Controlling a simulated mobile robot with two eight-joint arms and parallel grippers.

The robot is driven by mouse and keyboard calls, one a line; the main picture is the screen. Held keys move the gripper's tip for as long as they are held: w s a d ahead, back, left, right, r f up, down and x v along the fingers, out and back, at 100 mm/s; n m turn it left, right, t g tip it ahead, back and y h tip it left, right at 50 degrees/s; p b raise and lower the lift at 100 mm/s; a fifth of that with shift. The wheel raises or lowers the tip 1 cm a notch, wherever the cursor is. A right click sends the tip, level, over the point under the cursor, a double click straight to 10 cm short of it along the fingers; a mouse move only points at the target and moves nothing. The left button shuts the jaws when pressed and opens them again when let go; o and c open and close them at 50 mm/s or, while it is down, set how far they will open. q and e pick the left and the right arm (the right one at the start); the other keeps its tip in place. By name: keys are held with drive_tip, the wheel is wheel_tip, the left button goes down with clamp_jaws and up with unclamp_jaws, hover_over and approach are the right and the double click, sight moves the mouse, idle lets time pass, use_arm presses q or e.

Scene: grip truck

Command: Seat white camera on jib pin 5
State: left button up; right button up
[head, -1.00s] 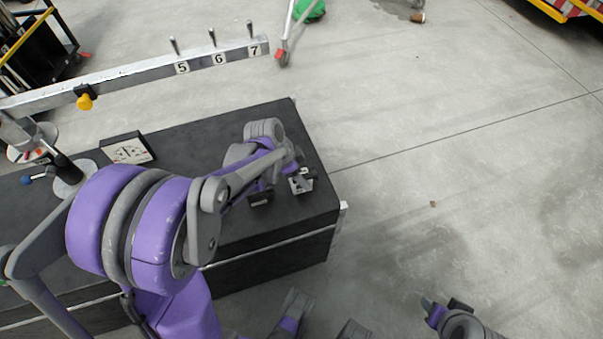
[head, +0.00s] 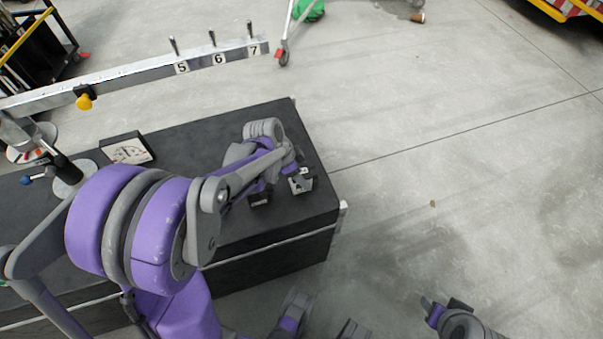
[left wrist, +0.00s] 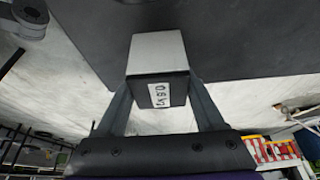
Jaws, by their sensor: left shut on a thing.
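The white camera (head: 301,184) is a small white box with dark parts at the right end of the black case top. In the left wrist view the white camera (left wrist: 157,50) has a dark face with a weight label towards me. My left gripper (head: 296,176) is shut on it, with one finger on each side. Whether the box touches the case top is unclear. Jib pin 5 (head: 173,45) stands upright and bare on the silver jib beam (head: 130,75), far up and left of the gripper. My right gripper (head: 443,305) is partly in view at the bottom; its opening is unclear.
Pins 6 (head: 212,38) and 7 (head: 250,29) stand bare to the right of pin 5. A yellow knob (head: 85,102) hangs under the beam. A dark block (head: 260,201) sits beside my left arm on the black case (head: 290,125). A dial panel (head: 130,150) lies behind. Floor at right is clear.

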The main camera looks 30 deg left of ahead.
use_arm(q)
drive_tip(key=shift+r+p, duration=1)
drive_tip(key=shift+r, duration=0.3)
drive_tip(key=shift+r+p, duration=1.95)
drive_tip(key=shift+r, duration=0.55)
drive_tip(key=shift+r, duration=0.25)
wheel_tip(320, 180, up, 7)
drive_tip(key=p, duration=0.5)
